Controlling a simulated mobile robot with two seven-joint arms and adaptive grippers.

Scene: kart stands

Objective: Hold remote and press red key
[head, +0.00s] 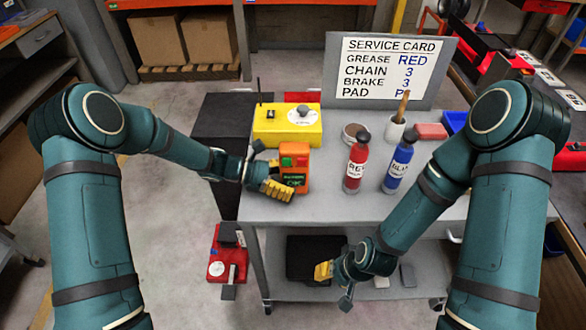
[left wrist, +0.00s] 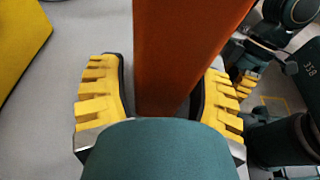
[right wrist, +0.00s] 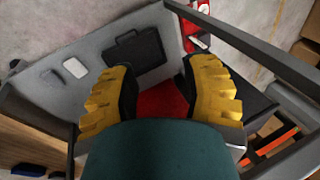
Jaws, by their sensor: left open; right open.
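The orange remote (head: 303,180) stands upright near the front left of the cart top, with a green key and a red key (head: 302,161) on its face. In the left wrist view the orange body (left wrist: 180,50) lies between the yellow fingers of my left gripper (head: 277,190). These fingers are open, with a gap at the left one; contact at the right one is unclear. My right gripper (head: 325,270) is open and empty, low in front of the cart. In the right wrist view nothing is between its fingers (right wrist: 160,95).
A yellow box (head: 265,130) with a dial stands behind the remote. A red bottle (head: 355,170) and a blue bottle (head: 397,170) stand to the right. The service card (head: 392,70) is at the back. A black case (right wrist: 135,50) lies on the lower shelf.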

